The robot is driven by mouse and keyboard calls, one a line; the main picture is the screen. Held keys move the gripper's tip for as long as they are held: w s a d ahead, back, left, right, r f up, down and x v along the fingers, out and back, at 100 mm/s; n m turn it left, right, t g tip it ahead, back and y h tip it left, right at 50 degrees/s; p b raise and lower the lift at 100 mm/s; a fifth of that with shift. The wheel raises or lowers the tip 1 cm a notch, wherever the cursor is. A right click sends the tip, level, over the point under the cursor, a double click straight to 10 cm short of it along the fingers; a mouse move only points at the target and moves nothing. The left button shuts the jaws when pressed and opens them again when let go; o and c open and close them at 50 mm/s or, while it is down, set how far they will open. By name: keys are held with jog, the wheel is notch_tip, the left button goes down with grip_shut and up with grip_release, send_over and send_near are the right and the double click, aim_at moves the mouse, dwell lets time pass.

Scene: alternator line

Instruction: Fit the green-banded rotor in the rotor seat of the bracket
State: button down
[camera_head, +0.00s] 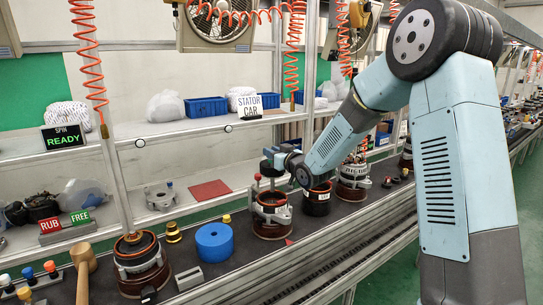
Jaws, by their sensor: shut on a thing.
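My gripper (282,156) is at the end of the blue-grey arm, over the conveyor. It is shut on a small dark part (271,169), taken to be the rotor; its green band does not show. The held part is just above a silver bracket (271,214) on a brown round base. I cannot tell whether it touches the bracket, and the rotor seat inside is partly hidden. Similar silver brackets on round bases stand at the front left (137,262) and farther right (353,180).
A dark cylinder (316,199) stands close right of the bracket. Orange coiled hoses (87,60) hang overhead. A shelf post (117,185) rises behind the belt.

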send_over(273, 183)
jog(key=shift+w+a+f, duration=0.1)
jog(key=shift+w+f, duration=0.1)
jog(key=shift+f, duration=1.15)
jog(key=shift+w+f, duration=0.2)
jog(key=shift+f, duration=1.15)
jog(key=shift+s+f, duration=0.1)
jog(key=shift+f, duration=3)
dwell(1.3)
